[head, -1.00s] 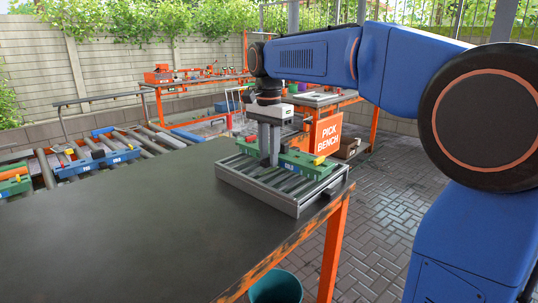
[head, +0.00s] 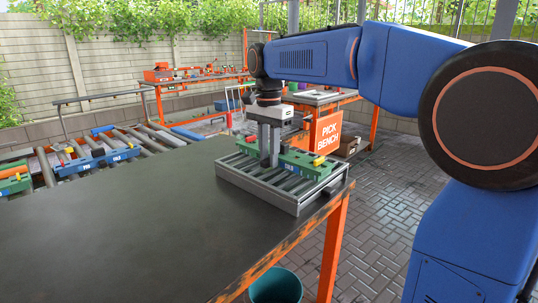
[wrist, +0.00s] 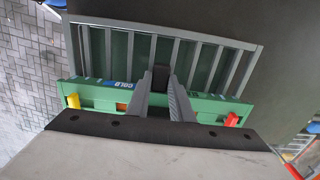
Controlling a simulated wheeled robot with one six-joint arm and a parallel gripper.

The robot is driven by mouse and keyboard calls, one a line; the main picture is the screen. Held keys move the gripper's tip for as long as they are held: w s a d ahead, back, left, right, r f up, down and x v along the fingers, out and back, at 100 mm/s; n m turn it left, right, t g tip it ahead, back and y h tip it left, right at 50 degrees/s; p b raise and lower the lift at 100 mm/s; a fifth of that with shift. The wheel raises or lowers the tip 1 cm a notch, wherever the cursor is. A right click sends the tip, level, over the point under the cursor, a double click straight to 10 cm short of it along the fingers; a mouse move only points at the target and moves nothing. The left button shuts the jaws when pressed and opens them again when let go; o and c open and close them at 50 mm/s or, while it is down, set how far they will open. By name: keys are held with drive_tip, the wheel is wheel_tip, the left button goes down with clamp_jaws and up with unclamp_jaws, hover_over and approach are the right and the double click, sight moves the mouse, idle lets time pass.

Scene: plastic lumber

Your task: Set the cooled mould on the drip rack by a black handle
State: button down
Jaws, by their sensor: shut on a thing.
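The green mould (head: 312,167) with a blue COLD label lies along the grey slatted drip rack (head: 262,188) on the near bench's far right corner. It looks level on or just over the slats; I cannot tell if it touches. My gripper (head: 269,160) points straight down and is shut at the mould's middle. In the wrist view my gripper (wrist: 161,92) has its fingers either side of a black handle (wrist: 160,77). The green mould (wrist: 98,96) spans the rack (wrist: 257,60) there, with a yellow piece at its left and a red one at its right.
The dark bench top (head: 130,225) is clear left of the rack. A roller conveyor behind it carries a blue mould (head: 90,164) and a green one (head: 15,183). The orange PICK BENCH sign (head: 328,132) stands behind the rack. A teal bin (head: 276,288) is below the bench edge.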

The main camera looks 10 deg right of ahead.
idle(0.3)
drive_tip(key=c, duration=1.1)
unclamp_jaws()
drive_tip(key=shift+f, duration=0.1)
drive_tip(key=shift+r, duration=3.55)
